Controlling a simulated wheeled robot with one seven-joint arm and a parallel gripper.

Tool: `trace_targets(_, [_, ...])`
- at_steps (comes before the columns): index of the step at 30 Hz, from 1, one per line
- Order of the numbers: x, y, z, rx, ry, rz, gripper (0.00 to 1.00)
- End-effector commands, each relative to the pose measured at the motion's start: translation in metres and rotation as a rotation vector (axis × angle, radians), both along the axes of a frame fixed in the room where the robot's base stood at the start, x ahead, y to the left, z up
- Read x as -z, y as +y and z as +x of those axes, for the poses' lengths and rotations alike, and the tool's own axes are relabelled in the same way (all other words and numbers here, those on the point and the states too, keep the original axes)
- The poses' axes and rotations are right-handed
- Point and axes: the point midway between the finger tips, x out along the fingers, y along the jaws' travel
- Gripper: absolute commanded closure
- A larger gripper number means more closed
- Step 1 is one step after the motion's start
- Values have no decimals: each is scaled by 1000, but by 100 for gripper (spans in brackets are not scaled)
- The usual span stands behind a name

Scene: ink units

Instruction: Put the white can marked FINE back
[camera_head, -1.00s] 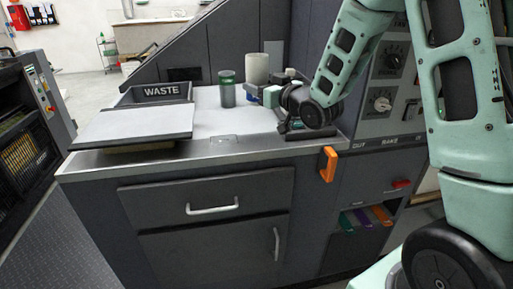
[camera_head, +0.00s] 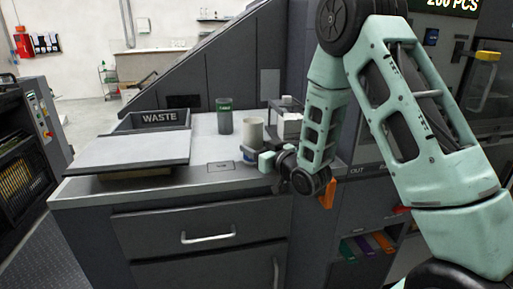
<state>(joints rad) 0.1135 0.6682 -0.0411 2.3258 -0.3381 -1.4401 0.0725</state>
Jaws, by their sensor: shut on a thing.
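The white can (camera_head: 252,130) is at the right part of the grey counter (camera_head: 205,150), upright, with its open-looking top showing. No marking on it can be read from here. My gripper (camera_head: 249,153) comes from the right and is shut on the can's lower part, which the jaws partly hide. I cannot tell whether the can's base touches the counter. A grey-green can with a green top (camera_head: 224,116) stands apart, behind and to the left of the white can.
A black WASTE bin (camera_head: 159,119) is at the back left, behind a flat grey board (camera_head: 130,151). White boxes (camera_head: 288,126) stand right of the white can. An orange handle (camera_head: 328,192) hangs at the counter's front right. Free counter lies left of the can.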

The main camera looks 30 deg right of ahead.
Motion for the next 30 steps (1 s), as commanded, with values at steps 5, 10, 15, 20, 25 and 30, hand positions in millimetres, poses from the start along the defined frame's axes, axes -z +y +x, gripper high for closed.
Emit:
trace_targets(5, [0,0,0,0,-1,0,71])
trace_targets(10, [2,0,0,0,0,0,28])
trace_targets(15, [2,0,0,0,0,0,23])
trace_targets(20, [1,0,0,0,0,0,23])
trace_targets(25, [1,-3,-12,1,2,0,23])
trace_targets(30, [2,-10,-47,3,2,-1,23])
